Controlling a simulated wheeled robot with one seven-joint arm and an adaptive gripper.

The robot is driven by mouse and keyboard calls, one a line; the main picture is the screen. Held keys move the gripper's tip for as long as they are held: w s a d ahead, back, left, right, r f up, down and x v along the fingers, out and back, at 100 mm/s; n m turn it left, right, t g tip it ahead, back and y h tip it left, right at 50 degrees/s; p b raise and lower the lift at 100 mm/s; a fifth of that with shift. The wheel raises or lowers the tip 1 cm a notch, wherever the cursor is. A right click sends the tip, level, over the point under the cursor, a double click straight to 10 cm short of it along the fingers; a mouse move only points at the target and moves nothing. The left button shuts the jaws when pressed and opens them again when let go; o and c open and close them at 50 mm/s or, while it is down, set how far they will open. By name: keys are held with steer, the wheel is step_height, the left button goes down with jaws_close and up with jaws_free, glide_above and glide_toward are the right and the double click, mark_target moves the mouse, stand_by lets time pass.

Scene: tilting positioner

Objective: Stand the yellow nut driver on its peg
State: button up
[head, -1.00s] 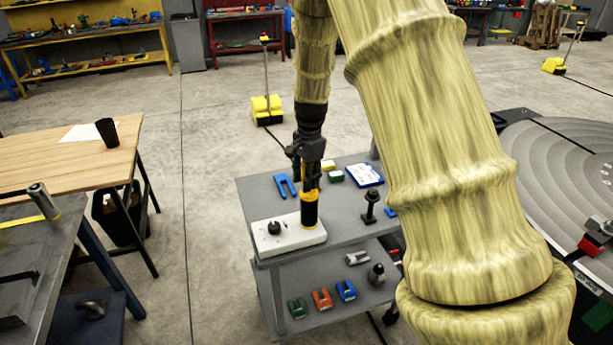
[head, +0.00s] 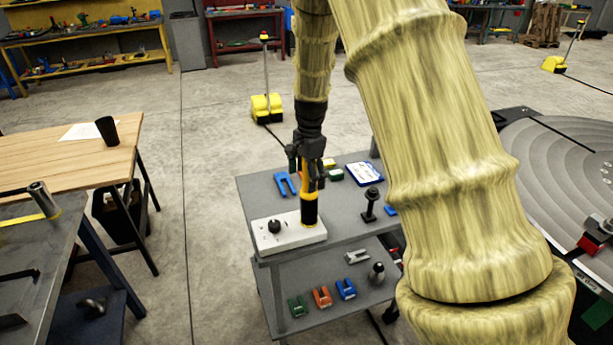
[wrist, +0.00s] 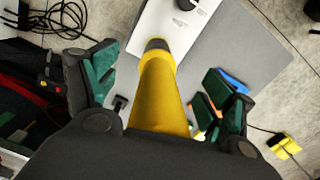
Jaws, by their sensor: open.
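The yellow nut driver (head: 309,205), with a black lower part, stands upright at the right end of a white block (head: 290,241) on the cart. The peg under it is hidden. My gripper (head: 307,180) is above the block with its fingers on either side of the driver's upper part. In the wrist view, the yellow shaft (wrist: 163,95) runs between the spread, green-padded fingers of my gripper (wrist: 172,78), with gaps on both sides. The white block (wrist: 160,22) shows beyond the driver's dark far end.
A dark knob (head: 274,226) stands on the block, left of the driver. On the cart's grey top (head: 345,215) are a blue forked part (head: 284,184), a black stand (head: 371,204) and a blue-white card (head: 364,173). The lower shelf holds several small parts.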

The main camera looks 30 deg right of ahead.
steer(key=shift+r, duration=0.15)
steer(key=shift+r+p, duration=3)
steer(key=shift+r, duration=0.4)
steer(key=shift+d, duration=0.15)
